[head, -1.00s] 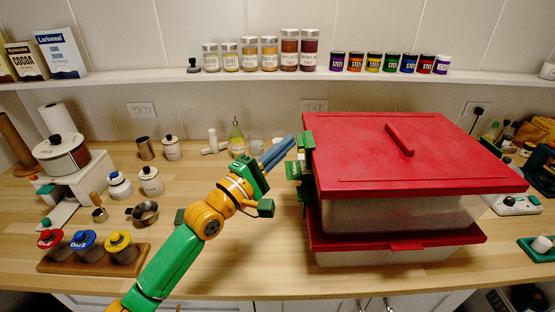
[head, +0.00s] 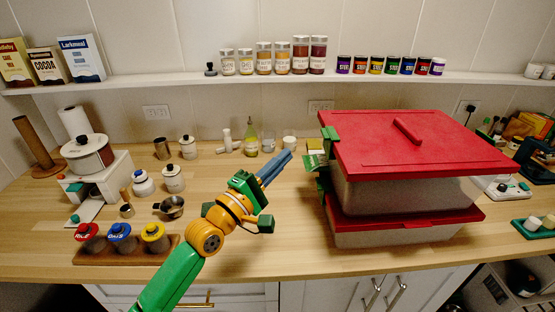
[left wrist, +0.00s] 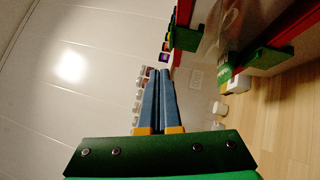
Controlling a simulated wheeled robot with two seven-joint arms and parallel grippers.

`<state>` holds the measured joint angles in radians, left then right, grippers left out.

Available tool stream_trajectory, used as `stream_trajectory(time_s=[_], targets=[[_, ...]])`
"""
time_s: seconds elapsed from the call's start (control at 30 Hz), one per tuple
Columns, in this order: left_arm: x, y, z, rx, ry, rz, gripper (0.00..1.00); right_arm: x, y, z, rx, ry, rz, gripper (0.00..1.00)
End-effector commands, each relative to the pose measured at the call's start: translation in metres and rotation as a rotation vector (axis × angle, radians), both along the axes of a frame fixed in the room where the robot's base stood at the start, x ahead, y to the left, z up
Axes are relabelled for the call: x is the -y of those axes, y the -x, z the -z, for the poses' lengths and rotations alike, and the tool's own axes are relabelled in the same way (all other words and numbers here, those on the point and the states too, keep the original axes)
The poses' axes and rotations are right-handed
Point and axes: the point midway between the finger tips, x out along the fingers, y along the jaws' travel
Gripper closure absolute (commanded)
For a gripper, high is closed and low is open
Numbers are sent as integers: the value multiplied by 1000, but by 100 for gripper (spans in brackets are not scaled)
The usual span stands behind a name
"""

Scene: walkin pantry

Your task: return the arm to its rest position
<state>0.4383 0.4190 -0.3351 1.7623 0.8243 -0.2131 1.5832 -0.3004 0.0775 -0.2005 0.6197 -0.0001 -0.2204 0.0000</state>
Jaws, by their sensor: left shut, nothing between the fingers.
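My left arm, green and orange, comes in from the bottom of the head view and reaches up and to the right over the counter. Its left gripper (head: 284,158) has blue fingers that lie together, shut and empty, to the left of the stacked red-lidded containers (head: 350,185). In the left wrist view the gripper (left wrist: 156,75) also shows its two blue fingers side by side with nothing between them. A red and green edge of the containers (left wrist: 262,58) is at the upper right there. My right gripper does not show.
A wooden rack (head: 95,250) with several jars stands at the front left. Canisters, a metal pan (head: 170,207) and a white appliance (head: 105,180) stand on the left counter. A wall shelf (head: 200,80) holds jars and boxes. The wooden counter (head: 270,235) is bare in front of the containers.

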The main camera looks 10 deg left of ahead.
Motion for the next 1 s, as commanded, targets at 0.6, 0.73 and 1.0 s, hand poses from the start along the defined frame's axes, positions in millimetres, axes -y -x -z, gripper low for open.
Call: stream_trajectory(time_s=[0.6,0.73,1.0], targets=[[-10,183,255,-284,-1497,300,100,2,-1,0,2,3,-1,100],[-33,233,279,-351,-1711,465,100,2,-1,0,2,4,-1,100],[-65,304,320,-460,-1928,771,100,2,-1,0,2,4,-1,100]])
